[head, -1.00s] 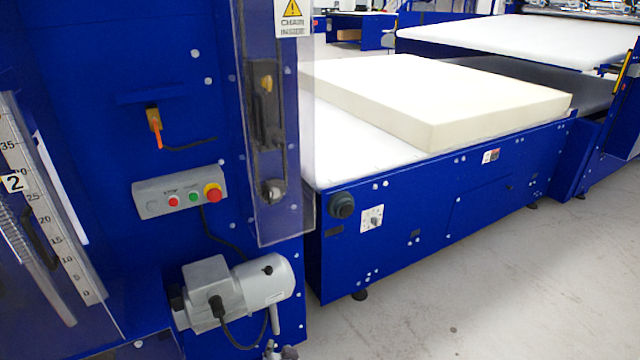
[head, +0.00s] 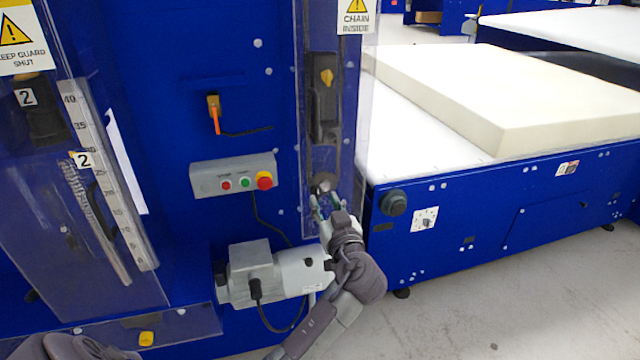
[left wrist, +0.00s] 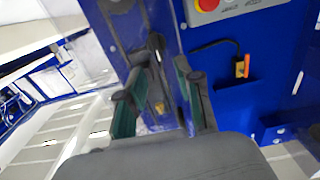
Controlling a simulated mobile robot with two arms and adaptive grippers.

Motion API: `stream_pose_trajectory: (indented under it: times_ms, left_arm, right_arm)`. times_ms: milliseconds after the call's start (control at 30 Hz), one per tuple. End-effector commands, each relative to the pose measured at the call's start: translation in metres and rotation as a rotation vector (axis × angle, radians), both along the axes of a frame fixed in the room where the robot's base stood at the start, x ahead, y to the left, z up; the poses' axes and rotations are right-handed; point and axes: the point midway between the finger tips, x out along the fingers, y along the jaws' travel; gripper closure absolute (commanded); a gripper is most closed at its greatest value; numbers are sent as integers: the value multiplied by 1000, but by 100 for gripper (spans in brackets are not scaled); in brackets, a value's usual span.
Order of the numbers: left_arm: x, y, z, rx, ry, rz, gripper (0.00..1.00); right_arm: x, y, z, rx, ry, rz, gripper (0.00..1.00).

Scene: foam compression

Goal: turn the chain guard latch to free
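The chain guard (head: 358,130) is a clear panel over a narrow blue column, with a yellow "CHAIN INSIDE" sign at its top. My right gripper is not in view.
A control box (head: 234,176) with red and green buttons sits left of the guard, above a grey motor (head: 270,272). An orange handle (head: 214,113) hangs above the box. A foam block (head: 520,95) lies on the conveyor at right. Grey floor is free at lower right.

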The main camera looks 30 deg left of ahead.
Motion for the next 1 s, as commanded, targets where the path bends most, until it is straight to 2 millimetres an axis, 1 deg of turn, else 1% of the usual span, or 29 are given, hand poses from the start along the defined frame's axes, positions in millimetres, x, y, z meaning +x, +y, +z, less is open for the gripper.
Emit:
stream_pose_trajectory:
  times_ms: [33, 100, 300, 433, 700, 867, 900, 933, 1000]
  left_arm:
    - [7, 8, 4, 4, 2, 1, 65]
    - [15, 18, 3, 4, 2, 1, 65]
    - [31, 36, 1, 1, 2, -1, 65]
    - [35, 40, 0, -1, 2, -2, 65]
    - [36, 41, -1, -2, 1, -2, 65]
    - [35, 41, -1, -1, 2, -2, 92]
    - [35, 41, -1, -1, 2, -2, 98]
    - [35, 41, -1, -1, 2, -2, 100]
    - [35, 41, -1, -1, 2, -2, 100]
  right_arm:
    - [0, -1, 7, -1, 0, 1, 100]
    - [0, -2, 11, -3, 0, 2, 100]
    - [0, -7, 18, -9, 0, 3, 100]
    - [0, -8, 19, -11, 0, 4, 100]
    - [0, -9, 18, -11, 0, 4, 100]
    - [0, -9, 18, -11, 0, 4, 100]
    - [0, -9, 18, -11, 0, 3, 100]
    - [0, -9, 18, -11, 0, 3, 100]
    - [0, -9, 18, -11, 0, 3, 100]
